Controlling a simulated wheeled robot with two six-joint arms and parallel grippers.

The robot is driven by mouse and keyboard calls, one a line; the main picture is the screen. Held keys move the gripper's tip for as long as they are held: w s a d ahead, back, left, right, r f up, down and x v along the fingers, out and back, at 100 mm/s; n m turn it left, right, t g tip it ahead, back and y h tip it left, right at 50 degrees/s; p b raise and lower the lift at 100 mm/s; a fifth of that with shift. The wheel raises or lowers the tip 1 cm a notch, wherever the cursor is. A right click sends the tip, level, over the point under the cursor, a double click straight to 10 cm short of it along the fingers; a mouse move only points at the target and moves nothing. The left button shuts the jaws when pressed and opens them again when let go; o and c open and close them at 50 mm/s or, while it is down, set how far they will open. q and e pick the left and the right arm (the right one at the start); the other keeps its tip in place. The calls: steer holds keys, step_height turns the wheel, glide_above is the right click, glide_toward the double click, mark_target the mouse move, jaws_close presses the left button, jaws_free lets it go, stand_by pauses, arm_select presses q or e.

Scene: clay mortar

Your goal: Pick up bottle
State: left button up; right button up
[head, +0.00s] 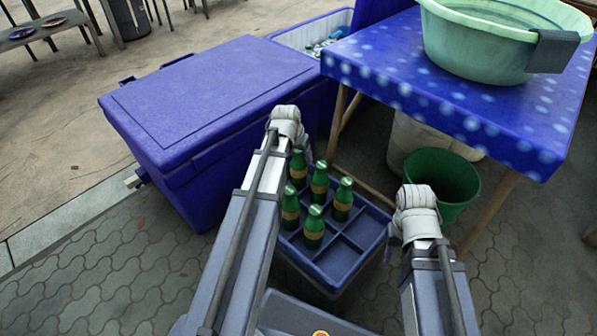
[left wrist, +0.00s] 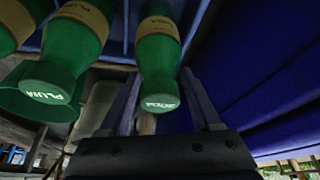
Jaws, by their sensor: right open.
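Several green bottles (head: 314,228) with tan labels stand upright in a blue divided crate (head: 340,262); some of its compartments are empty. My left gripper (left wrist: 160,98) is open in the left wrist view, its fingers on either side of one green bottle (left wrist: 159,62); I cannot tell whether they touch it. Other bottles (left wrist: 68,62) show at the left there. In the head view my left arm hides the left gripper and part of the crate. My right gripper (head: 394,238) is at the crate's right side, mostly hidden by its wrist, open and apart from the bottles.
A large blue cooler (head: 205,95) stands left of the crate. A table with a blue spotted cloth (head: 400,85) and a pale green basin (head: 470,45) stands at upper right. A green bucket (head: 443,180) is beside the right arm. Paved floor at lower left is clear.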

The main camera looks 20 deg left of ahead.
arm_select(q)
jaws_close()
stand_by(1.0)
